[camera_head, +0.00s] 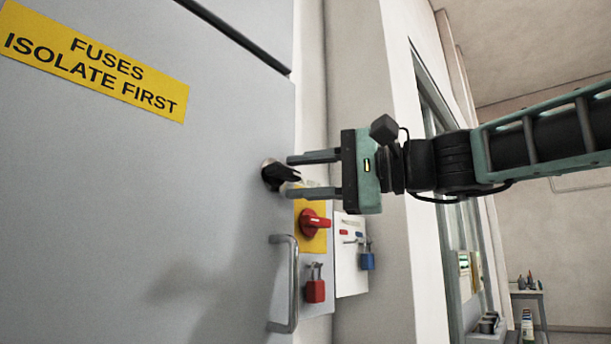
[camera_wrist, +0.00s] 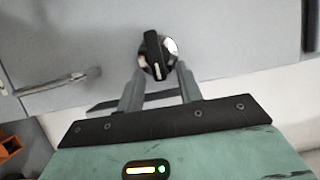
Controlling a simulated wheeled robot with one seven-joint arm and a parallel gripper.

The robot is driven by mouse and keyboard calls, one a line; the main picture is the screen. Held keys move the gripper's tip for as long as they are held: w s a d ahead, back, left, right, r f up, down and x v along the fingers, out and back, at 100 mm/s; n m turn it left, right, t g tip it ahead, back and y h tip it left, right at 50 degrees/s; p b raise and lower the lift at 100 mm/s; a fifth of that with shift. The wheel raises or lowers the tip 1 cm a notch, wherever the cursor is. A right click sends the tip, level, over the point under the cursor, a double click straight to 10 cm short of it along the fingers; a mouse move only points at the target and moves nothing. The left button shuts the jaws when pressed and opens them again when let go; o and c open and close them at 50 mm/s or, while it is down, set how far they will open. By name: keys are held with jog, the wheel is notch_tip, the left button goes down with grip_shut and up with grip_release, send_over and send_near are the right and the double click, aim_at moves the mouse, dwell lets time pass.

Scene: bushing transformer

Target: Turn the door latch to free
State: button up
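The door latch (camera_head: 279,174) is a black knob on a round metal base, near the right edge of the grey cabinet door (camera_head: 130,190). In the wrist view the latch (camera_wrist: 155,52) lies just beyond my fingertips, its bar pointing nearly along the fingers. My gripper (camera_head: 290,176) comes from the right, with one finger above and one below the level of the latch. The fingers are apart with a gap between them. The gripper also shows in the wrist view (camera_wrist: 160,72). Whether the fingertips touch the latch I cannot tell.
A metal door handle (camera_head: 285,285) stands below the latch. A red rotary switch (camera_head: 314,223) on a yellow plate, a red padlock (camera_head: 315,288) and a blue padlock (camera_head: 367,258) are close below my gripper. A yellow sign (camera_head: 95,60) is on the door.

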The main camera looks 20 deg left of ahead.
dwell(0.4)
jog(key=d+b, duration=0.4)
jog(key=d, duration=1.3)
jog(key=shift+d, duration=0.25)
jog(key=s+a+f+h+p, duration=0.2)
jog(key=f+h, duration=0.2)
jog(key=f, duration=0.8)
jog(key=s+a+f+h+p, duration=0.2)
jog(key=s+f+h+p, duration=0.15)
jog(key=f, duration=0.85)
jog(key=s+d+f+n+h+p, duration=0.1)
jog(key=s+d+f+n+h, duration=0.3)
jog(key=s+d+f, duration=0.3)
jog(key=s+d+f+n+h+p, duration=0.2)
jog(key=s+d+f+h, duration=0.4)
jog(key=f, duration=0.8)
jog(key=shift+s+d+n+p, duration=0.35)
jog(key=shift+s+n, duration=0.3)
jog(key=shift+n, duration=0.25)
